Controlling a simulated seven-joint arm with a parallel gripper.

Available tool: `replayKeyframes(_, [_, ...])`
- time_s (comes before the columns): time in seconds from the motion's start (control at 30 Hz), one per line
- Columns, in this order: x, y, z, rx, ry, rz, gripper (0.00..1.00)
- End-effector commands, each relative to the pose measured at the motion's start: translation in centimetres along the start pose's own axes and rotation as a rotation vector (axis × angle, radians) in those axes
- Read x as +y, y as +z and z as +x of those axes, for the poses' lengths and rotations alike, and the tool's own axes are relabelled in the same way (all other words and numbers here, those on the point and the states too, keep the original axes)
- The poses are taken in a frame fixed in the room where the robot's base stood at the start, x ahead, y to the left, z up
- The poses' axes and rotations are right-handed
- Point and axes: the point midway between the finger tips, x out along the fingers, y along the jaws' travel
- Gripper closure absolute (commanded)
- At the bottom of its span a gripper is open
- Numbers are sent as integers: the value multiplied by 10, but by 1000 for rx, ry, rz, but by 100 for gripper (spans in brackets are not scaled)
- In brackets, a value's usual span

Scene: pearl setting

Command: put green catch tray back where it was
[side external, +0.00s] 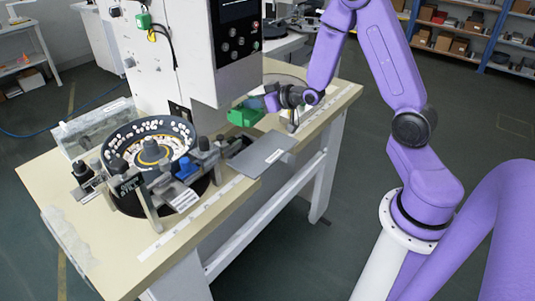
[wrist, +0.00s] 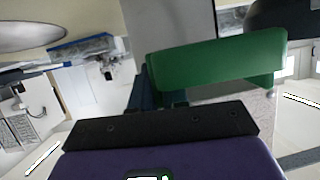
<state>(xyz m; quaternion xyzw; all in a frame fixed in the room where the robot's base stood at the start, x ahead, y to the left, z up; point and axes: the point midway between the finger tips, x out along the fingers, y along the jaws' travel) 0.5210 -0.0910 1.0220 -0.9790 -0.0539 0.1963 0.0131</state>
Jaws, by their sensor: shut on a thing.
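The green catch tray (side external: 246,112) is at the back right part of the bench, in front of the white machine, in the side view. My gripper (side external: 272,101) is shut on the tray at its right side. In the wrist view the green tray (wrist: 225,60) spans the upper right, just beyond the dark gripper body. The fingers are mostly hidden there. The tray appears held near bench height; I cannot tell whether it touches anything.
A round bowl feeder (side external: 150,145) with small white parts stands on the bench's left part. A flat grey plate (side external: 262,154) lies at the front edge below the tray. The tall white machine (side external: 185,50) rises behind. The bench surface (side external: 335,88) to the right is partly clear.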

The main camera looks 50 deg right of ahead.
Motion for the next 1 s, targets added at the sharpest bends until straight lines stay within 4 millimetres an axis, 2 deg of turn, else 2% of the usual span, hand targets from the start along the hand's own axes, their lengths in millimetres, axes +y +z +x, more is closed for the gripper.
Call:
replayKeyframes(0.43, [-6,2,3,-15,-287,-121,100])
replayKeyframes(0.8, [-3,23,-15,-27,-539,-227,100])
replayKeyframes(1.0, [-2,31,-24,-29,-608,-257,100])
